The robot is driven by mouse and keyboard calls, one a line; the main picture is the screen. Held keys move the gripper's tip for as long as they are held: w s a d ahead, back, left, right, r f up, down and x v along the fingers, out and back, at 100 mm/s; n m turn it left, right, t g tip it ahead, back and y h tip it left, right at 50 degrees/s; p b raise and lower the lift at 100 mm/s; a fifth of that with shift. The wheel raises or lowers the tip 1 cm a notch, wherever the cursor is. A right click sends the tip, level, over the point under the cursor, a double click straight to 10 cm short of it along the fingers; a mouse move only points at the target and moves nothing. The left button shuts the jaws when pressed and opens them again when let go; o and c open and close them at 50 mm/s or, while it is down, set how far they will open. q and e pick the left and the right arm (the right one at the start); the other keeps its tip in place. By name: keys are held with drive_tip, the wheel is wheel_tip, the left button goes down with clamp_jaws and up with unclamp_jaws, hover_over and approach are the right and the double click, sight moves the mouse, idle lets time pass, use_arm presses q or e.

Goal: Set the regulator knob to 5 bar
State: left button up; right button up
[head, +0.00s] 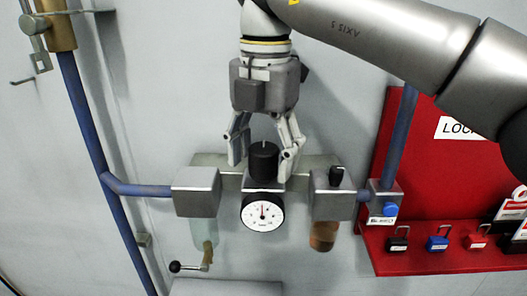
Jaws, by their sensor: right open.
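The black regulator knob (263,160) stands upright on top of the regulator block in the middle of the head view, with a pale mark on its top. Below it, the round white gauge (262,212) has a red needle pointing roughly straight up; its numbers are too small to read. My right gripper (262,158) points down over the knob, open, with one finger on each side. The left finger stands apart from the knob; whether the right finger touches it I cannot tell. My left gripper is not in view.
A metal block with a clear bowl (203,232) is left of the regulator, with a small lever (190,267) below. A block with a small black knob (336,175) is at right. Blue pipes (90,135) run along the wall. A red lockout board (430,190) holds several padlocks.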

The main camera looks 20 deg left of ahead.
sight(264, 149)
drive_tip(key=shift+r, duration=3.75)
drive_tip(key=shift+d, duration=0.1)
